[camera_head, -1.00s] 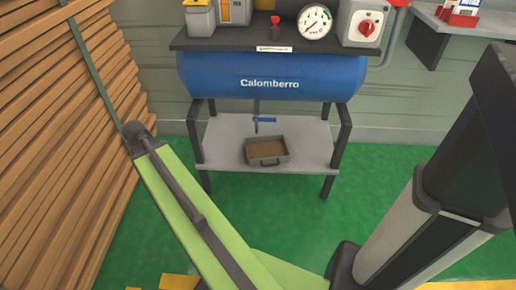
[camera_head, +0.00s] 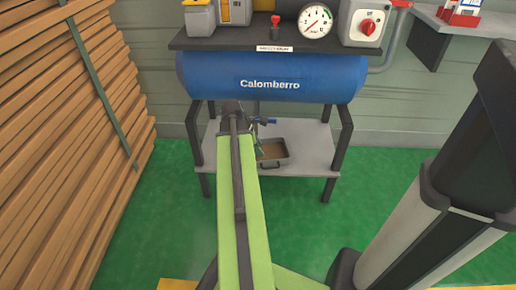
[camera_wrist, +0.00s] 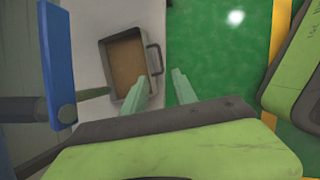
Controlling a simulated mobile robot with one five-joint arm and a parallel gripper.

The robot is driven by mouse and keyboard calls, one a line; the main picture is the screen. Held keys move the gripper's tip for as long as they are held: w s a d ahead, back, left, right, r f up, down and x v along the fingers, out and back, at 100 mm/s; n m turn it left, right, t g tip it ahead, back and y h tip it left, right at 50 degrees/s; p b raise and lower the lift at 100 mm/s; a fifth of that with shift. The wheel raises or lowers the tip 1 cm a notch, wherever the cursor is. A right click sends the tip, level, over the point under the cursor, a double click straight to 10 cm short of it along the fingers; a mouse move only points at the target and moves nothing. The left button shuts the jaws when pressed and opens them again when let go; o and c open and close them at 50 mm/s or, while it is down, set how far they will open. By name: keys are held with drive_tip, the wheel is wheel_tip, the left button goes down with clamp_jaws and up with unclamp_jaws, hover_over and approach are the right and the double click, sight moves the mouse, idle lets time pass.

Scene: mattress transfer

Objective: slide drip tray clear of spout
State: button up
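The drip tray (camera_head: 284,162) is a small grey pan with a brown inside. It sits on the grey lower shelf (camera_head: 312,145) below the blue tank, partly hidden behind my arm in the head view. In the wrist view the tray (camera_wrist: 107,73) shows its handle (camera_wrist: 156,58) on the right side. My gripper (camera_wrist: 160,77) is open and empty; its left finger overlaps the tray's near corner in the picture and its right finger is over green floor. Contact cannot be told. The blue valve lever (camera_head: 266,121) is above the tray; it also shows in the wrist view (camera_wrist: 58,65).
The blue tank (camera_head: 320,80) hangs over the shelf, between dark stand legs (camera_head: 340,150). A gauge (camera_head: 315,21) and boxes stand on top. Stacked planks (camera_head: 60,150) fill the left side. The green floor (camera_head: 170,210) in front is clear.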

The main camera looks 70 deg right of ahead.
sight(272, 168)
drive_tip(key=b+x, duration=1.5)
drive_tip(key=x, duration=0.2)
drive_tip(key=shift+f, duration=0.2)
clamp_jaws()
idle(0.7)
